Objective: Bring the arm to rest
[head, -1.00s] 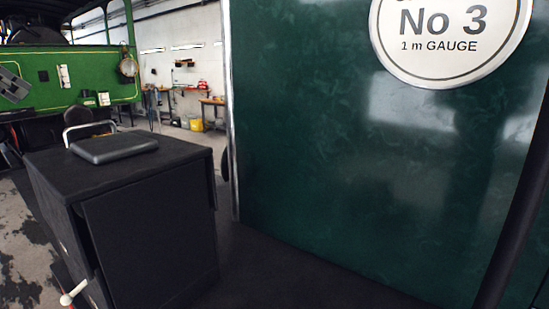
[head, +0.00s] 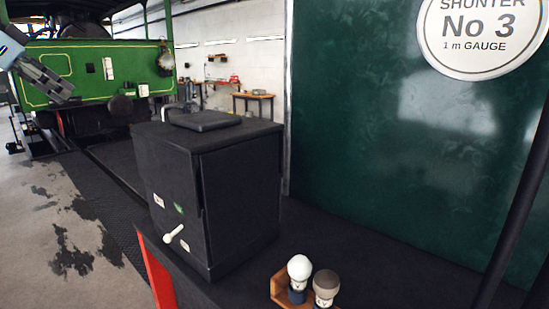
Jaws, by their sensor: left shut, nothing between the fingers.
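My left gripper (head: 52,86) shows at the left edge of the head view, at the end of my left arm. It is shut and empty, pointing down to the right. It appears in front of the green locomotive body (head: 95,68) and touches nothing that I can see. Most of the left arm is outside the picture. My right gripper is not in view.
A black cabinet (head: 240,195) with a dark pad (head: 205,121) on top and a white-knobbed lever (head: 174,233) stands mid-view. A dark green panel (head: 400,170) fills the right. Stained floor lies left.

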